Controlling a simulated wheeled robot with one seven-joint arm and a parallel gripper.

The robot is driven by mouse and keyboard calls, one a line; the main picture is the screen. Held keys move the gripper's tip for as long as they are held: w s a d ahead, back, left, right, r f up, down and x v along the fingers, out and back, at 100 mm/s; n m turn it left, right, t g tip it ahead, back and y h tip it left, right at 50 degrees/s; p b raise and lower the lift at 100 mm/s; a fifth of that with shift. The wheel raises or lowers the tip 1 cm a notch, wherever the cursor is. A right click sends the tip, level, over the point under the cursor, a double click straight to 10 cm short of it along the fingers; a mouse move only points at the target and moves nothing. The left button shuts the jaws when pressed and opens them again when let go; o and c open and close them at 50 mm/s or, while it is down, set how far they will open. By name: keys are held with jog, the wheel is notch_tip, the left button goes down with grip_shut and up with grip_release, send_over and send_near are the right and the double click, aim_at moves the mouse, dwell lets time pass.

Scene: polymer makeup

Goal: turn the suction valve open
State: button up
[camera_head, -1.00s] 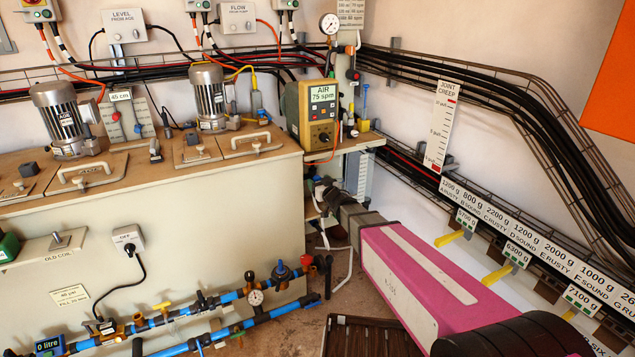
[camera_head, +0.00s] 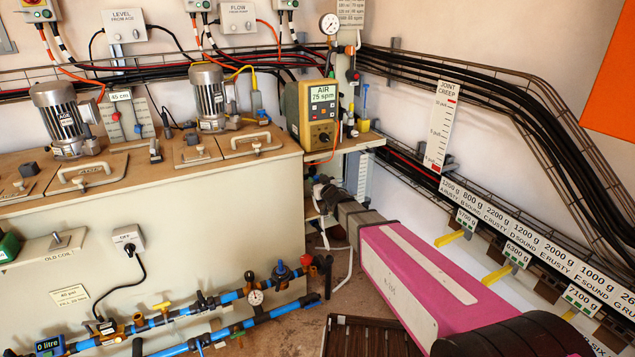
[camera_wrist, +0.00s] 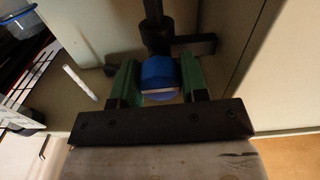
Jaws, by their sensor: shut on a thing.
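My gripper (camera_wrist: 158,85) has two green fingers closed on the sides of a blue part (camera_wrist: 158,73), which I take to be the suction valve's handle. The blue part has a pale edge facing the wrist camera. A black upright stem (camera_wrist: 154,25) and a black crosspiece (camera_wrist: 195,44) sit just beyond it. In the head view, my gripper end (camera_head: 325,192) is beside the right end of the large tank, below the shelf. The valve there is mostly hidden by my wrist, and I cannot read how far it is turned.
The beige tank (camera_head: 190,225) stands close on the left. Blue pipes (camera_head: 235,312) with valves and a gauge (camera_head: 255,297) run along its front. The air pump box (camera_head: 313,113) sits above on the shelf. A brown slatted crate (camera_head: 365,337) is on the floor. Weight labels line the right wall.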

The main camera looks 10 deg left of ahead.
jog(key=n, duration=1.3)
jog(key=shift+n, duration=2.2)
jog(key=o, duration=0.9)
